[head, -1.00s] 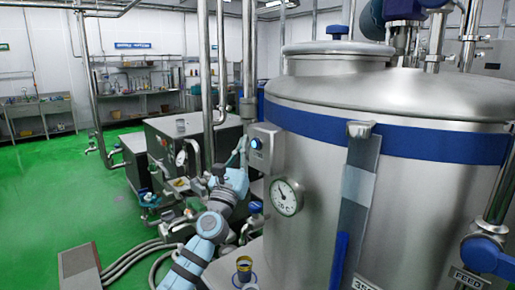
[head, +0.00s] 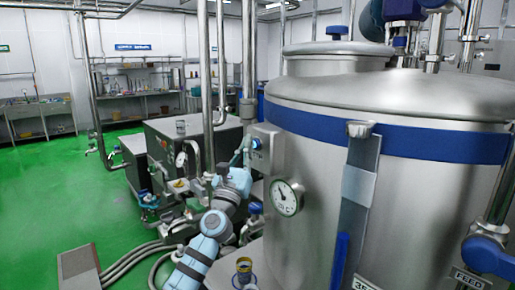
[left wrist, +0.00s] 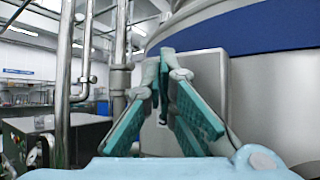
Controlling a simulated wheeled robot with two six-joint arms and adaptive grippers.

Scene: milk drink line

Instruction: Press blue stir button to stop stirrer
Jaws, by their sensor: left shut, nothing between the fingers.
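The stir button is blue and sits on a small grey control box (head: 272,150) on the side of the steel tank. In the head view only a bit of blue shows near the left gripper's tips. My left gripper (head: 246,146) is shut and empty, with its fingertips right at the button's face. I cannot tell whether they touch it. In the left wrist view the closed fingertips (left wrist: 166,54) overlap the grey box (left wrist: 203,85), and the button is hidden behind the fingers. My right gripper is not in view.
The large steel tank (head: 420,205) with a blue band fills the right side. A round dial gauge (head: 287,197) sits below the box. Vertical pipes (head: 222,70) stand close behind my left arm. Green floor is open at left.

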